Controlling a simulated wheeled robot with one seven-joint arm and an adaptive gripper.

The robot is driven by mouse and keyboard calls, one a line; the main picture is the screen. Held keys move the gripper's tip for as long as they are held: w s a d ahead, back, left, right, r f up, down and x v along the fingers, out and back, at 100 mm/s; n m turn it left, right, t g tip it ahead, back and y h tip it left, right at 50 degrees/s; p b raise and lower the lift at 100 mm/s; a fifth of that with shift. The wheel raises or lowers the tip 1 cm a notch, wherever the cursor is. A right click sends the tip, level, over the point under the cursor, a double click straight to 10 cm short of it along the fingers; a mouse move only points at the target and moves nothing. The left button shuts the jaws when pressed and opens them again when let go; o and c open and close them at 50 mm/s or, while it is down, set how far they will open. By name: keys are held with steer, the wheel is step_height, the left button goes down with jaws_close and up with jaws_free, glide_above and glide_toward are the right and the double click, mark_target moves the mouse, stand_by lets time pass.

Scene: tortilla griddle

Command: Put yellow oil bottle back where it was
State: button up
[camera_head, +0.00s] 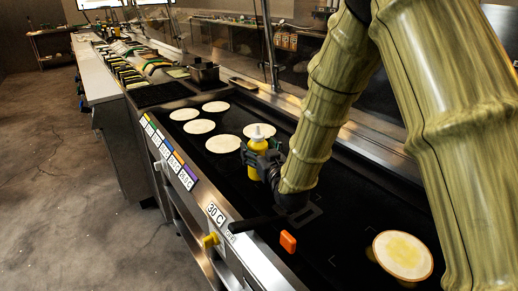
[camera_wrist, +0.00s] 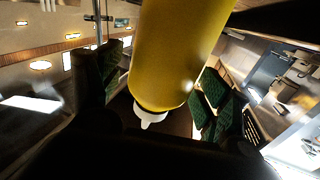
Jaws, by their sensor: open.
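The yellow oil bottle (camera_head: 257,146) is upright with its white nozzle on top, over the dark griddle (camera_head: 345,215) in the head view. My gripper (camera_head: 263,163) is around the bottle, with its fingers at the bottle's sides. In the wrist view the bottle (camera_wrist: 178,50) appears nozzle-down in the picture, between the green-patterned finger pads of my gripper (camera_wrist: 158,92). The gripper is open, and a gap shows beside the bottle. The bottle's base is hidden in the wrist view, and whether it rests fully on the griddle is hard to tell.
Several pale tortillas (camera_head: 223,143) lie on the griddle behind the bottle. A tortilla with a yellow centre (camera_head: 402,255) lies at the near right. An orange-ended tool (camera_head: 288,241) lies near the front edge. A dark pot (camera_head: 204,75) stands farther back.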

steer(key=b+v, duration=0.1)
steer(key=v, duration=1)
steer(key=shift+s+b, duration=0.25)
steer(key=shift+b, duration=0.05)
